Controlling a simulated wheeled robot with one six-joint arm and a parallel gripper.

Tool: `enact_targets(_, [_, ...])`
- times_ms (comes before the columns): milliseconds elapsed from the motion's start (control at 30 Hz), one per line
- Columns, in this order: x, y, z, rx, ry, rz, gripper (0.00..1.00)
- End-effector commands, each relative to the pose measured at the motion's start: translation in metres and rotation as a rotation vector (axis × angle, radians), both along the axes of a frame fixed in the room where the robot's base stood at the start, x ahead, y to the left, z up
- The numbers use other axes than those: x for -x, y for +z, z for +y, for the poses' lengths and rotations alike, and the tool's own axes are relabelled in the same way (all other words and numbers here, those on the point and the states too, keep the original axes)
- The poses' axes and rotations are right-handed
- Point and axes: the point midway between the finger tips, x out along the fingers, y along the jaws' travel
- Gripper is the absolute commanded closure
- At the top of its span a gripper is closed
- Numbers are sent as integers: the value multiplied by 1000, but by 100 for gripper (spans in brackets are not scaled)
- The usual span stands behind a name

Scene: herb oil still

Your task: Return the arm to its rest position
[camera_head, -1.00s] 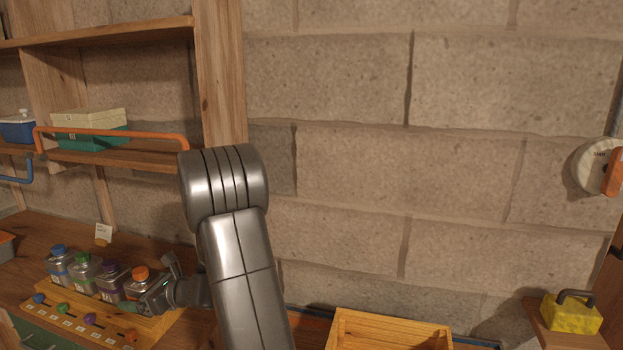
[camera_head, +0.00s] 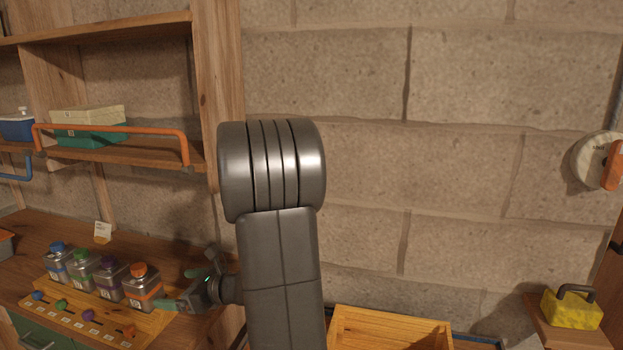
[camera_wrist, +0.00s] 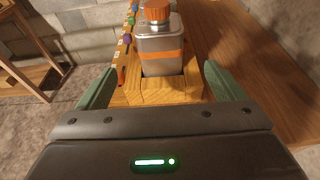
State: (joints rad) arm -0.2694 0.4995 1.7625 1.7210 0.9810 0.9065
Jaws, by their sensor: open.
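My gripper (camera_head: 180,292) is at the lower left in the head view, just right of the orange-capped bottle (camera_head: 142,287). In the wrist view my gripper (camera_wrist: 152,88) has its two green fingers spread wide with nothing between them. The orange-capped bottle (camera_wrist: 159,45) stands upright in front of the fingers, on a wooden rack (camera_wrist: 150,92). My arm rises in the middle of the head view, with its elbow high in front of the wall. The lower end of the arm is cut off by the frame.
Bottles with blue (camera_head: 58,262), green (camera_head: 82,266) and purple (camera_head: 109,277) caps stand in a row left of the orange-capped one. A shelf with an orange rail (camera_head: 110,129) is above. A wooden crate (camera_head: 390,325) and a yellow block with a handle (camera_head: 572,309) are at the right.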

Motion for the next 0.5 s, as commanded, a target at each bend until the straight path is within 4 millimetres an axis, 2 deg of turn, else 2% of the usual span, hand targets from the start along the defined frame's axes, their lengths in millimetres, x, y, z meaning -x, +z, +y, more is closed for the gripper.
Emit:
enact_targets(33, [-2, -4, 11, 2, 6, 3, 11])
enact_targets(500, [-27, -28, 97, 2, 5, 3, 11])
